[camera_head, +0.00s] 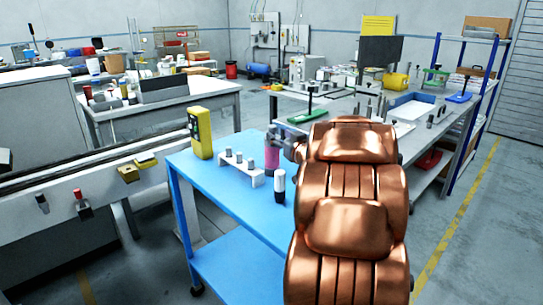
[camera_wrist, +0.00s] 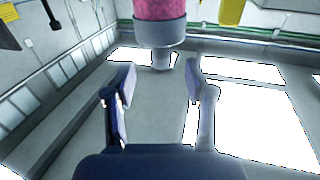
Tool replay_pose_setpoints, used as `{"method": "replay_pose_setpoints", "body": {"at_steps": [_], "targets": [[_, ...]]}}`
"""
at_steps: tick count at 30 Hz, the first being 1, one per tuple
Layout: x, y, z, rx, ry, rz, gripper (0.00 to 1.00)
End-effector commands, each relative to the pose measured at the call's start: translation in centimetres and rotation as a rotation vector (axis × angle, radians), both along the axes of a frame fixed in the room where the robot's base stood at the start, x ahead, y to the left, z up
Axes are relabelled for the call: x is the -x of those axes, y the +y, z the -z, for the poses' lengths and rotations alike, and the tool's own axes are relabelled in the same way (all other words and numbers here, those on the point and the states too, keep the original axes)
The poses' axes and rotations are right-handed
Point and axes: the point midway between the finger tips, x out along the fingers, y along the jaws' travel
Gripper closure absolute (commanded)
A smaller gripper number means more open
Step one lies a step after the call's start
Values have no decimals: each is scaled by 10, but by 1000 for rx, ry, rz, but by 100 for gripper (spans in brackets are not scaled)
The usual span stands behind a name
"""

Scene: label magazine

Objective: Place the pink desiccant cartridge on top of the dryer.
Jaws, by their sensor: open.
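The pink desiccant cartridge (camera_head: 272,155) is upright at the blue table, near its far right part, with a dark upper end. In the wrist view the cartridge (camera_wrist: 160,10) shows at the top centre, cut off by the frame, with a grey collar and narrower neck. My gripper (camera_wrist: 160,72) is open, its two fingers apart and nothing visible between them. The cartridge lies in line with the gap, toward the top of that view. In the head view my gripper (camera_head: 284,140) is beside the cartridge, partly hidden by my copper arm. I cannot tell which thing is the dryer.
On the blue table (camera_head: 240,205) stand a yellow device (camera_head: 200,132), a white rack (camera_head: 240,168) with several small cylinders, and a black-and-white bottle (camera_head: 279,186) close to the cartridge. A conveyor (camera_head: 80,180) runs at left. A grey workbench (camera_head: 430,130) stands at right.

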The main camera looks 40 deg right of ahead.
Motion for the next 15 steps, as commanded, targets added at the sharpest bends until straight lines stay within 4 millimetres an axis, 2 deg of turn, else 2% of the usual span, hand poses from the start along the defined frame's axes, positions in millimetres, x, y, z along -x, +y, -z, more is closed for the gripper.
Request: {"method": "replay_pose_setpoints", "body": {"at_steps": [9,15], "targets": [[-38,-10,3,0,4,-2,45],[-45,-12,2,-2,3,-2,45]]}}
